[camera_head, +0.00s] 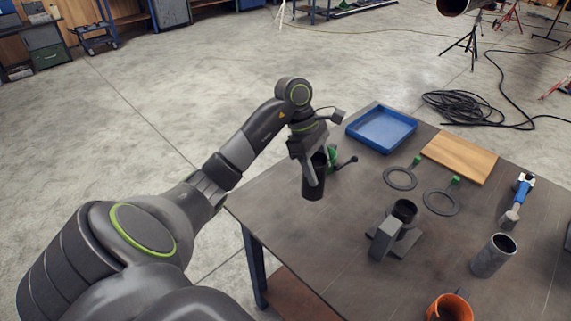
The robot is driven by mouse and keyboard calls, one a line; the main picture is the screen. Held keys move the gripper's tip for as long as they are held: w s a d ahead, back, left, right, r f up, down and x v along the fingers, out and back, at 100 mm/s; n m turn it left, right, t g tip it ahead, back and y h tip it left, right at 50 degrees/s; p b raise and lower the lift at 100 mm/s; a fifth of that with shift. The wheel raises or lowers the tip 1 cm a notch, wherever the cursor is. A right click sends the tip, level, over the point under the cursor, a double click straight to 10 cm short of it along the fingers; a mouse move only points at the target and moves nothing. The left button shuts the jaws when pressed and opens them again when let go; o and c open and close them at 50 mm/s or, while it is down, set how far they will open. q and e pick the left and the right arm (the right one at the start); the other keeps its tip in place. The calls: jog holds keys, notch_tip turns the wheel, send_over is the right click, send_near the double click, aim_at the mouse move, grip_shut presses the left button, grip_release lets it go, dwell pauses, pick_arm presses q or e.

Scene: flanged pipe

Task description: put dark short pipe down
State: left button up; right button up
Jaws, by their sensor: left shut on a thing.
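My left gripper (314,176) is shut on the dark short pipe (313,190). The gripper hides part of the pipe's upper side. My right gripper is not in view.
A dark block stand (384,238), two flat rings (400,179), a grey pipe (493,256), an orange container (450,308), a blue tray (362,139) and a wooden board (459,156) are on the table.

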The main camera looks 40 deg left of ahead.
aim_at(312, 197)
pick_arm(q)
jog(key=shift+s+a+f+m, duration=0.15)
jog(key=shift+f+m, duration=0.1)
jog(key=shift+m, duration=0.05)
jog(key=shift+s+a+f, duration=0.1)
jog(key=shift+f, duration=0.25)
jog(key=shift+f+b, duration=0.7)
jog(key=shift+f, duration=0.15)
notch_tip(312, 197, down, 3)
jog(key=shift+f+p, duration=0.2)
jog(key=shift+p, duration=0.5)
notch_tip(312, 197, down, 4)
jog(key=shift+f+p, duration=0.15)
jog(key=shift+p, duration=0.45)
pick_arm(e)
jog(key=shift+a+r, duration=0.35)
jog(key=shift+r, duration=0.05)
pick_arm(q)
jog(key=shift+f, duration=0.1)
